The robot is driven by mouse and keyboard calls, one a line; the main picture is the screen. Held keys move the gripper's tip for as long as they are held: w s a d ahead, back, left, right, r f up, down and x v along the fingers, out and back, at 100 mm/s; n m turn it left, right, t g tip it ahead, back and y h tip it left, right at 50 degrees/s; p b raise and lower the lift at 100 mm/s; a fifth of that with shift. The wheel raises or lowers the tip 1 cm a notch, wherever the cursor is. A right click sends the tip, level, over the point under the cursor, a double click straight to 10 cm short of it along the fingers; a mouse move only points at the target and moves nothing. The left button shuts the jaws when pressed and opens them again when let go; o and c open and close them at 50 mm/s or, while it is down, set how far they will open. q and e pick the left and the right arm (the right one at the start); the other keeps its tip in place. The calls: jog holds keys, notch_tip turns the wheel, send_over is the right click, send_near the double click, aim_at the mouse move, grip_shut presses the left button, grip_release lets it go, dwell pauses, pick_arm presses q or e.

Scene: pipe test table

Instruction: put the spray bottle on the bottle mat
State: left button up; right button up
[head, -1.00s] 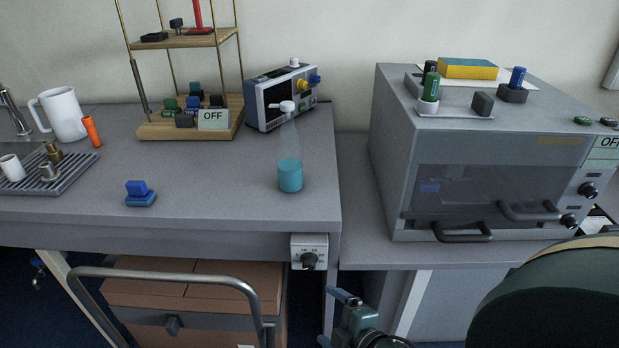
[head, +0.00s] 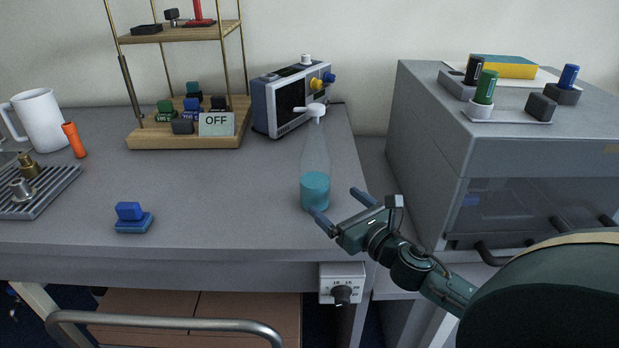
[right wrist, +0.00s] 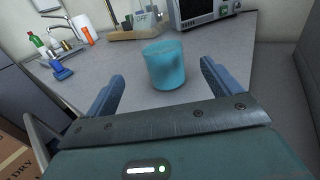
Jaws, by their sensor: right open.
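The spray bottle (head: 315,185) stands upright near the right front edge of the grey table. It has a clear upper body, blue-green liquid at the bottom and a white spray head. In the right wrist view its blue lower part (right wrist: 165,66) shows ahead of and between the fingers; its clear upper part is hard to make out there. My right gripper (head: 338,206) is open and empty, at the front right of the bottle's base, with its fingers pointing towards it. I cannot make out a bottle mat. My left gripper is not in view.
A device with a screen (head: 290,98) stands behind the bottle. A shelf rack (head: 150,142) with an OFF sign and a blue block (head: 132,218) are further left, with a ribbed tray (head: 45,197). A grey oven-like box (head: 430,130) stands right. The table's middle is clear.

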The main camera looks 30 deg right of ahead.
aim_at(324, 189)
jog(key=w, duration=0.5)
jog(key=shift+w+a+r+p, duration=0.1)
jog(key=shift+w+p, duration=0.25)
jog(key=shift+w+r, duration=0.15)
jog(key=shift+w, duration=0.35)
jog(key=w+p, duration=0.1)
jog(key=w, duration=0.3)
jog(key=shift+w+r, duration=0.1)
jog(key=shift+w, duration=0.15)
jog(key=shift+c, duration=0.5)
jog(key=shift+r, duration=0.1)
jog(key=c, duration=1.5)
